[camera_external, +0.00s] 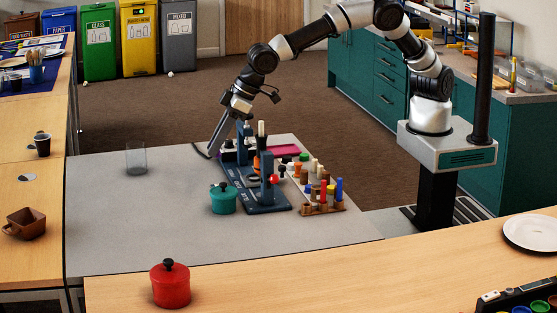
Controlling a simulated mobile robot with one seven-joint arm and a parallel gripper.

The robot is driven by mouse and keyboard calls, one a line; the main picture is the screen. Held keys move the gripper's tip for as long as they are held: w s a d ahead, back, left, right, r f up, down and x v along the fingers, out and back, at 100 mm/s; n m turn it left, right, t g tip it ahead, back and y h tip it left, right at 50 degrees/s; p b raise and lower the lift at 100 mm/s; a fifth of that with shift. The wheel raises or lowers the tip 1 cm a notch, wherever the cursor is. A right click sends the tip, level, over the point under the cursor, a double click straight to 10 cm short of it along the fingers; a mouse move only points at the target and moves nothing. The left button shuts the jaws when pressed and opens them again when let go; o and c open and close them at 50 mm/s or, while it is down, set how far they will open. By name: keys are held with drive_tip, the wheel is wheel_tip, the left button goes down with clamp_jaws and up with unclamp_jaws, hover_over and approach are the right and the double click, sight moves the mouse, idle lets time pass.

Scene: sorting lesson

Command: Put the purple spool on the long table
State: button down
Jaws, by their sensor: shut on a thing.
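My gripper (215,150) reaches down over the far edge of the grey-topped table (150,230), beside a dark blue stand. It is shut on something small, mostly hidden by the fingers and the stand. A small purple patch, which looks like the purple spool (229,143), shows right by the fingertips. I cannot tell whether it touches the surface below. A long wooden table (350,258) runs along the front, and another wooden surface (40,180) runs along the left. The picture does not show which one is called the long table.
The blue stand (268,198), a teal pot (223,199) and a peg block (322,208) crowd the grey top near my gripper. A clear glass (136,160) stands left. A red pot (170,284) and a white plate (532,232) stand on the front wooden table, with free room between.

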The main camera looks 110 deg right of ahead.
drive_tip(key=s+a+n+y, duration=0.15)
drive_tip(key=s+a, duration=0.25)
drive_tip(key=a, duration=0.7)
drive_tip(key=s+a+n+y, duration=0.1)
drive_tip(key=s+a+n, duration=0.3)
drive_tip(key=a, duration=0.7)
drive_tip(key=s+a+n+g+y, duration=0.15)
drive_tip(key=s+a+n, duration=0.25)
drive_tip(key=s+a, duration=1.4)
drive_tip(key=shift+m+t, duration=0.25)
drive_tip(key=f, duration=0.3)
drive_tip(key=w+f+b, duration=0.1)
drive_tip(key=f, duration=0.2)
drive_tip(key=f+b, duration=0.1)
drive_tip(key=f, duration=0.2)
drive_tip(key=shift+w+a+f, duration=0.15)
drive_tip(key=shift+a+f, duration=0.15)
drive_tip(key=shift+a, duration=0.05)
drive_tip(key=shift+f+b, duration=0.65)
drive_tip(key=shift+f, duration=1.85)
drive_tip(key=shift+f, duration=0.15)
drive_tip(key=c, duration=1.6)
unclamp_jaws()
